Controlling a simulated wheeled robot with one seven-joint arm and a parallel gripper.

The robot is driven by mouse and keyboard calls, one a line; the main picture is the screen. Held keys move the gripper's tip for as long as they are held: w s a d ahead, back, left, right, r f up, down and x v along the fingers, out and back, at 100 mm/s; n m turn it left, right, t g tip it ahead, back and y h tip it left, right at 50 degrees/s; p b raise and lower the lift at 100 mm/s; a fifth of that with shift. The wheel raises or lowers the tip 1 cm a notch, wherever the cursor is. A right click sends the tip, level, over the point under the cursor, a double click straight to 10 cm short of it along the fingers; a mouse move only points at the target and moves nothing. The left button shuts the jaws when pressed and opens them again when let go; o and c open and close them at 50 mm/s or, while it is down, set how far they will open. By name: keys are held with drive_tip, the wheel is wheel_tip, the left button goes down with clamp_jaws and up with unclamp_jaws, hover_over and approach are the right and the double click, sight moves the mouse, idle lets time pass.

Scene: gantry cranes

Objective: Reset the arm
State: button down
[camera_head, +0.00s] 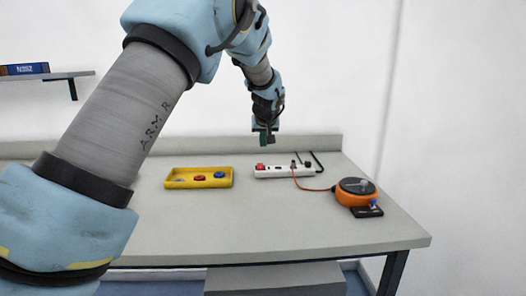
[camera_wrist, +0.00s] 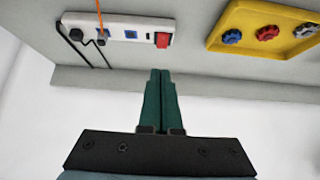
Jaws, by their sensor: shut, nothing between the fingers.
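My arm reaches from the lower left over the table. My gripper (camera_head: 265,141) hangs above the back of the table, over the red-switch end of a white power strip (camera_head: 275,172). In the wrist view my gripper (camera_wrist: 160,74) shows two green fingers pressed together, with nothing between them. The power strip also shows in the wrist view (camera_wrist: 103,27), with a red switch, blue sockets and plugs in it. My gripper is apart from the strip and the table.
A yellow tray (camera_head: 185,186) holds several knobs, left of the strip. An orange cable reel (camera_head: 356,192) stands at the right, its cord running to the strip. The table (camera_head: 270,230) is clear in front. A wall shelf (camera_head: 65,75) is at the upper left.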

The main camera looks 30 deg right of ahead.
drive_tip(key=shift+s+a+r, duration=0.25)
drive_tip(key=shift+s+r, duration=0.15)
drive_tip(key=shift+s, duration=0.1)
